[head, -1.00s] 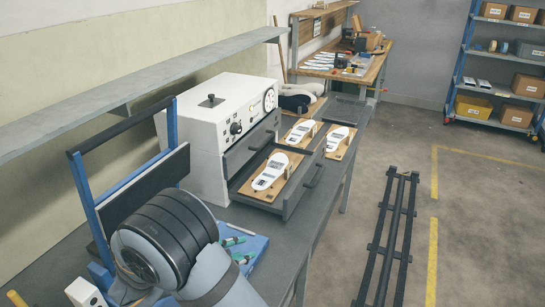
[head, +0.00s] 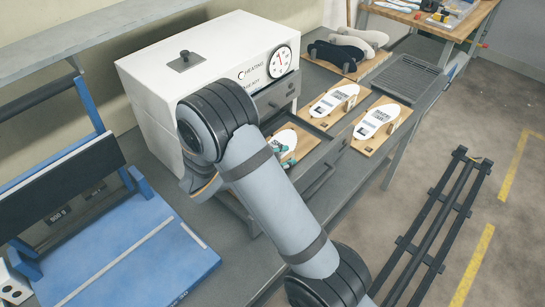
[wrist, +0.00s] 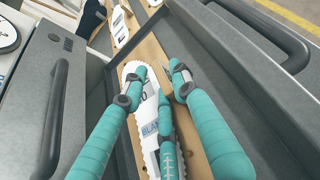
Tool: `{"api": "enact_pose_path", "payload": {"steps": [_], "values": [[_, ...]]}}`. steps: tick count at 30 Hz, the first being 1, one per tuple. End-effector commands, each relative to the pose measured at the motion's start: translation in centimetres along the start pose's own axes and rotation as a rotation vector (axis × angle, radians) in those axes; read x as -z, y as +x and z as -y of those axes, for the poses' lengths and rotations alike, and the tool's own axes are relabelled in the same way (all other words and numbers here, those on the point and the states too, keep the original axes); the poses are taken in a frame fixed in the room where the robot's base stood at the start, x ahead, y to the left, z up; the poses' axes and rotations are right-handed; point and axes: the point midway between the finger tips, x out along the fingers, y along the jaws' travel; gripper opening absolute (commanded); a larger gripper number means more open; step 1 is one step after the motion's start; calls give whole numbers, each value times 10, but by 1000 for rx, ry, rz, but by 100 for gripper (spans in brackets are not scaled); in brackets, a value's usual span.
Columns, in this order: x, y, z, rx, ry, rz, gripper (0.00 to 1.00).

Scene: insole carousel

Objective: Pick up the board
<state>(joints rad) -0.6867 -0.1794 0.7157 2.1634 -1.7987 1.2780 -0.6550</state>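My gripper has teal fingers and shows in the wrist view (wrist: 160,75), spread apart and holding nothing that I can see. In the head view its fingertips (head: 284,160) are partly hidden behind my arm, over the open drawer. A wooden board (wrist: 155,48) lies in that drawer under the fingers, with a white printed insole (wrist: 148,86) on it. The fingers cover parts of the insole and the board. I cannot tell whether any finger touches the board.
The grey drawer (head: 322,157) has raised walls and a bar handle (wrist: 279,36). A white heating box (head: 205,50) with a dial stands behind it. Two more boards with insoles, the nearer (head: 316,119) and the right one (head: 360,146), lie beyond the drawer. A blue stand (head: 130,262) is at left.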

Motion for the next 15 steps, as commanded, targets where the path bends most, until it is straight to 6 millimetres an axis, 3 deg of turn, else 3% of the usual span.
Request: {"api": "enact_pose_path", "payload": {"steps": [5,12,15], "values": [[0,17,0,1,1,0,28],[0,19,0,-1,2,0,28],[0,19,0,0,2,0,22]]}}
